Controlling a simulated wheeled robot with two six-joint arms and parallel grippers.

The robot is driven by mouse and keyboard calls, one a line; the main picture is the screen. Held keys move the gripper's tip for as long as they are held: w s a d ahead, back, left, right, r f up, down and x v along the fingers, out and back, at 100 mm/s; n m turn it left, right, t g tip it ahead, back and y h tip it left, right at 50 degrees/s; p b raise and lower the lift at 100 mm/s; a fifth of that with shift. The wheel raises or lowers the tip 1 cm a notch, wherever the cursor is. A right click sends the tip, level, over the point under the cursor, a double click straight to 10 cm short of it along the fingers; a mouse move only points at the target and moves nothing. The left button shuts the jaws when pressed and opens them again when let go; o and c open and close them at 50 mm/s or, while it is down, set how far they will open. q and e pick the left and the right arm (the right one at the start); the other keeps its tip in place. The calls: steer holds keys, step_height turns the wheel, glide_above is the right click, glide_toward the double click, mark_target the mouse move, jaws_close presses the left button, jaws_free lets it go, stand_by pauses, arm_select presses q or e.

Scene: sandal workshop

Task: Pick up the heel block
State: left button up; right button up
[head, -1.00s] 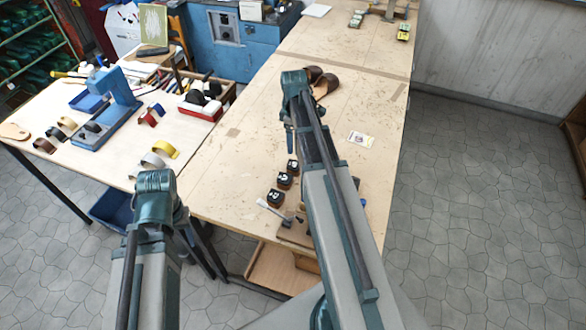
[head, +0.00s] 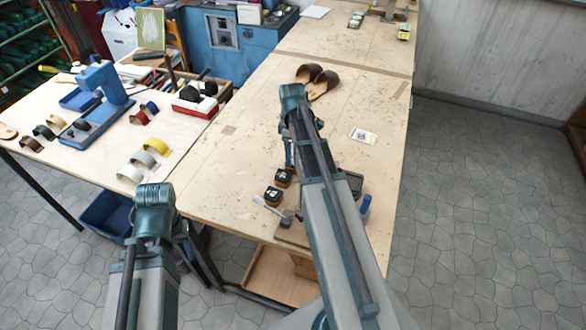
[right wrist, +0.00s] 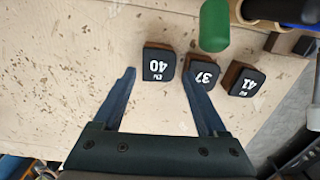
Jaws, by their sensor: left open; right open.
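Dark-topped heel blocks with white numbers stand on the wooden bench. In the right wrist view there are three in a row: the 40 block (right wrist: 158,63), the 37 block (right wrist: 202,72) and one at the right that looks like 41 or 42 (right wrist: 243,80). Two heel blocks (head: 283,178) (head: 273,194) show in the head view; another is probably hidden by my right gripper (head: 289,155). My right gripper also shows in the right wrist view (right wrist: 159,72), open and empty, its fingertips either side of the 40 block in the picture. My left arm is lower left; its fingers are hidden.
A green object (right wrist: 214,25) lies close behind the 37 block in the right wrist view. Brown sandals (head: 317,80) and a paper card (head: 363,136) lie on the bench (head: 240,165). A white-tipped brush (head: 262,204) is near the front edge. A side table (head: 100,160) holds colored straps.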

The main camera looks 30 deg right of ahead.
step_height(320, 180, down, 5)
steer(key=b, duration=0.4)
steer(key=shift+w+b, duration=0.15)
steer(key=shift+b, duration=0.15)
steer(key=c, duration=1.1)
steer(key=shift+r, duration=0.2)
steer(key=shift+c, duration=0.2)
step_height(320, 180, up, 10)
steer(key=p, duration=1)
